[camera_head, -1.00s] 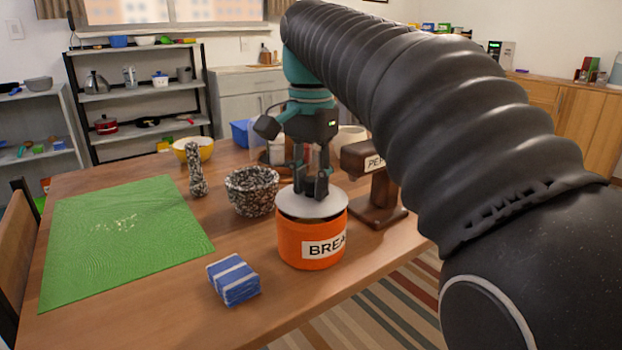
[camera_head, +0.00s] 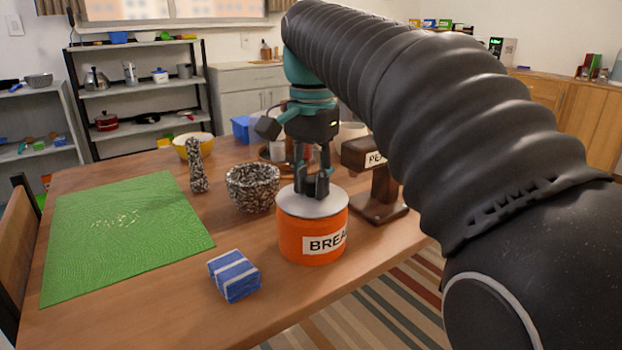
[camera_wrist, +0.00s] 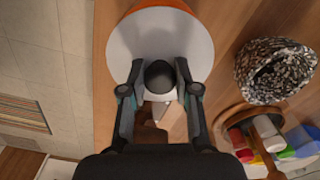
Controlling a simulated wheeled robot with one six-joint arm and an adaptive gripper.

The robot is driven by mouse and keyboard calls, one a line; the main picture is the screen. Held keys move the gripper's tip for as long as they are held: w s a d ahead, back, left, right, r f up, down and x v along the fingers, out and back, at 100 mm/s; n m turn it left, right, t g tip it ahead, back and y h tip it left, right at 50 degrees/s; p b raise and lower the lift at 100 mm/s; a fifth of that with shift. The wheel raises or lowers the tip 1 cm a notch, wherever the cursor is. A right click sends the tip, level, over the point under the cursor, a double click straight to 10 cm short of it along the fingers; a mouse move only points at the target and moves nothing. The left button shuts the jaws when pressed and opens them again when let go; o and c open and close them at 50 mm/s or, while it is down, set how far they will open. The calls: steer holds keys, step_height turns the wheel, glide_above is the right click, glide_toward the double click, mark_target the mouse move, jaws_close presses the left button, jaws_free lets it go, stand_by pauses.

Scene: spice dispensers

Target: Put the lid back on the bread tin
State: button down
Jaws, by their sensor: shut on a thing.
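The orange bread tin (camera_head: 312,240) stands upright near the front edge of the table, its white label partly reading "BREA". The pale grey round lid (camera_head: 295,206) lies over the tin's top and appears level, with no clear gap at its front edge. My gripper (camera_head: 313,190) points down and is shut on the lid's dark knob. In the wrist view the knob (camera_wrist: 159,77) sits between both fingertips, above the lid (camera_wrist: 135,45). A sliver of the orange tin (camera_wrist: 160,5) shows past the lid's edge. The tin's far side is hidden.
A speckled mortar (camera_head: 252,188) and pestle (camera_head: 198,168) stand left of the tin. A brown pepper dispenser (camera_head: 372,185) is close on the right. A blue striped block (camera_head: 234,277) lies in front, left. A green mat (camera_head: 130,240) covers the table's left.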

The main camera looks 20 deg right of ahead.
mark_target(312, 179)
steer(key=c, duration=0.8)
jaws_free()
steer(key=shift+o, duration=0.2)
steer(key=shift+r, duration=3.8)
